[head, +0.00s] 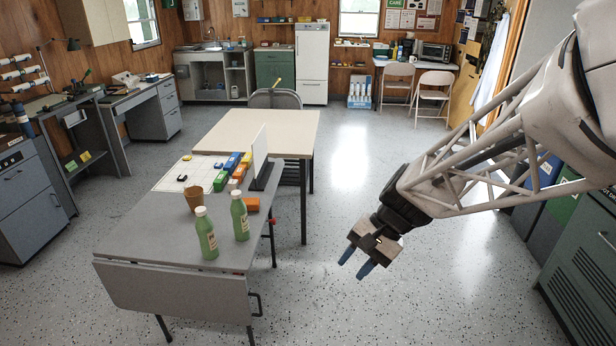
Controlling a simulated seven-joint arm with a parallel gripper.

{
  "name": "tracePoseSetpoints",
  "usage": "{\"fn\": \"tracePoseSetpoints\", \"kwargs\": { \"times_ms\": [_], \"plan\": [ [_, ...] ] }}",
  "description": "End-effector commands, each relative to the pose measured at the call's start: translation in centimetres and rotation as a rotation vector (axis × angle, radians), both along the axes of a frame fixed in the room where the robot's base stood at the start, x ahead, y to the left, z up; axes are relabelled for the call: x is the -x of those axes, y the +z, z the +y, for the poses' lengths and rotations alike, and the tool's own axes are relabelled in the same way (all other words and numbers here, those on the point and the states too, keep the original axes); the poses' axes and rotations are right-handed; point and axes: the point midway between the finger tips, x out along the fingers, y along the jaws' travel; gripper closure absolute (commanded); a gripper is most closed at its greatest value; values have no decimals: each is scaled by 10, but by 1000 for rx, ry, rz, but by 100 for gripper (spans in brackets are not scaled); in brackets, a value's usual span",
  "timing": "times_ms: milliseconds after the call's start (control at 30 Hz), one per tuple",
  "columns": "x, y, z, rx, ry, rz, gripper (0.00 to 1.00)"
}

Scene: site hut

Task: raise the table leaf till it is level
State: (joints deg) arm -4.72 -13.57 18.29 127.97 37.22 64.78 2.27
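The table leaf (176,292) hangs down at the near end of the grey table (150,249), tilted steeply below the tabletop. My gripper (357,263) is to the right of the table, in the air over the floor, apart from the leaf. Its two blue-tipped fingers point down and left with a gap between them, and nothing is between them.
Two green bottles (206,234) (240,217), a brown cup (194,199) and several coloured blocks (232,162) stand on the grey table. A beige table (262,130) adjoins it behind. Green cabinets (585,250) line the right side. The floor between is clear.

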Motion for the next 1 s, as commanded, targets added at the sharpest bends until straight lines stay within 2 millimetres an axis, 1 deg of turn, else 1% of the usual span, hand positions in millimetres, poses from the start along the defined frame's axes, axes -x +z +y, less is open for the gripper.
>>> {"fn": "tracePoseSetpoints", "kwargs": {
  "times_ms": [33, 100, 267, 567, 767, 967, 1000],
  "plan": [
    [-8, -8, 7, -23, -12, 30, 64],
    [-19, -16, 17, -58, -33, 67, 64],
    [-42, -38, 41, -136, -82, 154, 64],
    [-85, -85, 83, -275, -184, 312, 64],
    [-112, -122, 109, -362, -261, 413, 64],
    [-136, -162, 133, -445, -341, 508, 64],
    [-140, -172, 138, -461, -358, 528, 64]
  ]
}}
